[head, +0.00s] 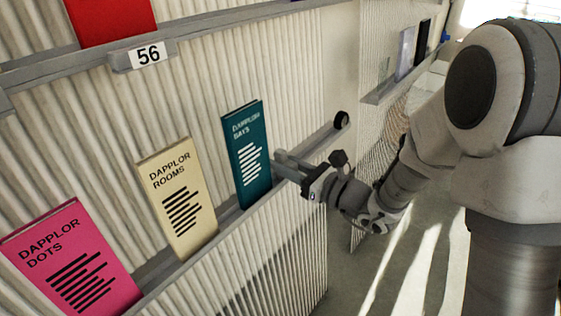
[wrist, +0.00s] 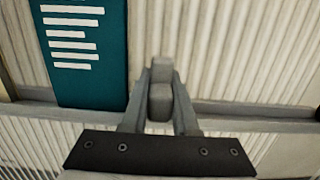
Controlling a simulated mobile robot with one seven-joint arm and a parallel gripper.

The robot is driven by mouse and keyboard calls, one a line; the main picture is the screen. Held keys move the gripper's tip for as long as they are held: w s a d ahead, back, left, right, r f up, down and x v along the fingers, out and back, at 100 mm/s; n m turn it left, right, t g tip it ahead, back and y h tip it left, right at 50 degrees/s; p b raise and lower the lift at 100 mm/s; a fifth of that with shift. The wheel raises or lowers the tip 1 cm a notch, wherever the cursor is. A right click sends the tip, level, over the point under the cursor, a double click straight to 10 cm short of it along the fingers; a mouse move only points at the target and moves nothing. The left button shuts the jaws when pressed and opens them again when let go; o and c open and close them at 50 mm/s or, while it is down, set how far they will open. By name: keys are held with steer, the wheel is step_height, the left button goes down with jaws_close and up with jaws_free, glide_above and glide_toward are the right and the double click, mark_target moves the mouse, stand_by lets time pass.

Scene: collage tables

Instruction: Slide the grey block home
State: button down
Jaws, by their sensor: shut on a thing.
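The grey block (wrist: 160,68) shows in the wrist view between the two grey fingers of my gripper (wrist: 160,98), which are shut on it. It is at the narrow ledge (wrist: 225,108), right of the teal book (wrist: 88,50). In the head view my gripper (head: 285,166) reaches from the right to the ledge, its fingertips close beside the teal book (head: 247,155). The block is hard to tell apart from the grey fingers there. Whether the block touches the ledge I cannot tell.
A cream book (head: 178,200) and a pink book (head: 75,262) lean on the same ledge to the left. A dark round object (head: 341,120) sits at its right end.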

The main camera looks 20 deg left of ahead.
steer(key=shift+w, duration=0.1)
steer(key=w+d, duration=0.1)
steer(key=w, duration=0.1)
steer(key=w+d, duration=0.1)
steer(key=w, duration=0.2)
steer(key=w+d, duration=0.1)
steer(key=w, duration=0.2)
steer(key=shift+w+d+p, duration=0.15)
steer(key=shift+d+p, duration=0.1)
steer(key=shift+p, duration=0.05)
steer(key=c, duration=1)
jaws_free()
steer(key=shift+o, duration=0.2)
steer(key=p+v, duration=0.3)
steer(key=v, duration=1.4)
steer(key=shift+d, duration=0.2)
